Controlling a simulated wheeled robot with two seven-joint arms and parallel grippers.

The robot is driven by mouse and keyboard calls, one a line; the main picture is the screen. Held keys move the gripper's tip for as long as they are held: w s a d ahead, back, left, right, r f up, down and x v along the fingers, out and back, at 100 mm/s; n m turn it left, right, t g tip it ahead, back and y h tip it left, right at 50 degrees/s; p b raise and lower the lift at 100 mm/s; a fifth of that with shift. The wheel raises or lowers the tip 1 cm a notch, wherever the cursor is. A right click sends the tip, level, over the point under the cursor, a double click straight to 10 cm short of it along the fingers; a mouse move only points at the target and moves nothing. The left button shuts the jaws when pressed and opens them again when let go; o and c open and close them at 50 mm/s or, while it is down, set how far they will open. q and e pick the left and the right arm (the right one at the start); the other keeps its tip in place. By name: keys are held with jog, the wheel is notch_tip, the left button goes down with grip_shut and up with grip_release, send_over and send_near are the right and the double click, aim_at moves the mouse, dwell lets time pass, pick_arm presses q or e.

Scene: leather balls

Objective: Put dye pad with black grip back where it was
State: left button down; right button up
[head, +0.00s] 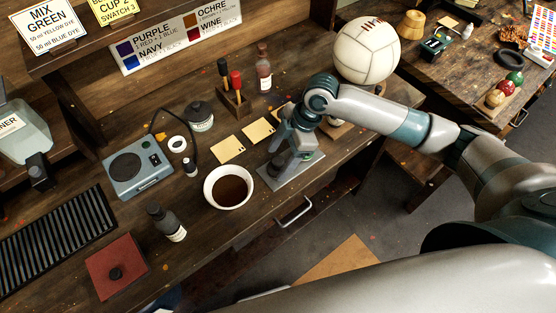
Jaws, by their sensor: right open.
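A tool with a black grip (222,68), which looks like the dye pad, stands upright in a small wooden holder (236,103) at the back middle of the bench. A red-gripped one (236,80) stands beside it, to the right. My right gripper (284,168) points down over a grey plate (293,180), to the right of the white bowl of dark liquid (229,188). It is open and apart from the holder. Dark shapes at its fingers are too small to tell apart. My left gripper is out of view.
Two pale swatches (227,149) lie between the holder and the bowl. A dark bottle (264,68) stands right of the holder, a black-lidded jar (200,116) left of it. A hotplate (138,167) and a dark dropper bottle (166,222) stand left. A white ball (367,51) is behind my right arm.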

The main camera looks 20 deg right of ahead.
jog(key=b+v, duration=0.2)
jog(key=v, duration=0.8)
jog(key=shift+r, duration=0.3)
jog(key=shift+s+d+f, duration=0.1)
